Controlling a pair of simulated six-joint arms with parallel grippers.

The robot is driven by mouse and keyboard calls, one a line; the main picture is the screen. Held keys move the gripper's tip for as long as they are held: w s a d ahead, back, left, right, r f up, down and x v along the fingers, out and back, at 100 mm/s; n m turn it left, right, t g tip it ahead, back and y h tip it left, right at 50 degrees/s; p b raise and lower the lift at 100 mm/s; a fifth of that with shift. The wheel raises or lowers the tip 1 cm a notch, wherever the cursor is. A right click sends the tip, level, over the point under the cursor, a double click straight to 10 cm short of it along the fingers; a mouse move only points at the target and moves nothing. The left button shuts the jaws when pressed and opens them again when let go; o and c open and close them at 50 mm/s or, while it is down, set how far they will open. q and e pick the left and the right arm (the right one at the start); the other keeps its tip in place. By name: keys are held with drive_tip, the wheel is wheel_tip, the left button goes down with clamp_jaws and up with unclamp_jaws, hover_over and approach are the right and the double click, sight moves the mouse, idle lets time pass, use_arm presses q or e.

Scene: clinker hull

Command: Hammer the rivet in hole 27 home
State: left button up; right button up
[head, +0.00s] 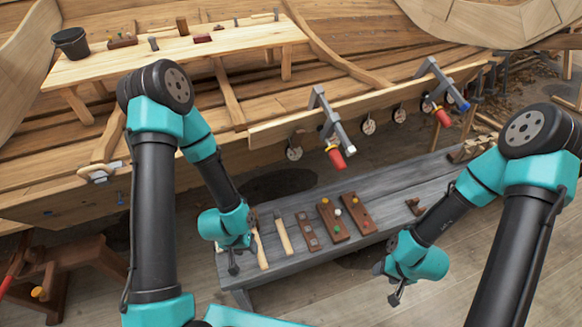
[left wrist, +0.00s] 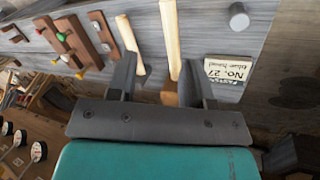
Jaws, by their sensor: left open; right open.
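My left gripper (head: 233,267) is open over the left end of the grey bench, beside two pale wooden handles. In the left wrist view its fingers (left wrist: 160,85) stand on either side of a long pale handle (left wrist: 170,40) with a browner end; I cannot tell whether they touch it. A second pale handle (left wrist: 131,38) lies left of the fingers. My right gripper (head: 394,297) is open and empty, in front of the bench. Hole 27 and its rivet cannot be made out on the hull (head: 225,155).
Brown racks (head: 331,219) with coloured round heads stand on the grey bench (head: 385,190). Clamps with red handles (head: 336,158) and round discs (head: 368,126) are along the plank edge. A pale upper board (head: 235,38) carries tools and a black bucket (head: 71,43). Floor at lower right is clear.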

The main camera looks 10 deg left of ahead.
use_arm(q)
drive_tip(key=shift+c, duration=0.2)
drive_tip(key=m+y, duration=0.4)
drive_tip(key=m, duration=2.8)
hover_over(279, 223)
drive_tip(key=shift+g, duration=0.4)
wheel_tip(279, 223, down, 7)
drive_tip(key=shift+d+r, duration=0.1)
drive_tip(key=shift+f, duration=0.2)
drive_tip(key=shift+f, duration=4.3)
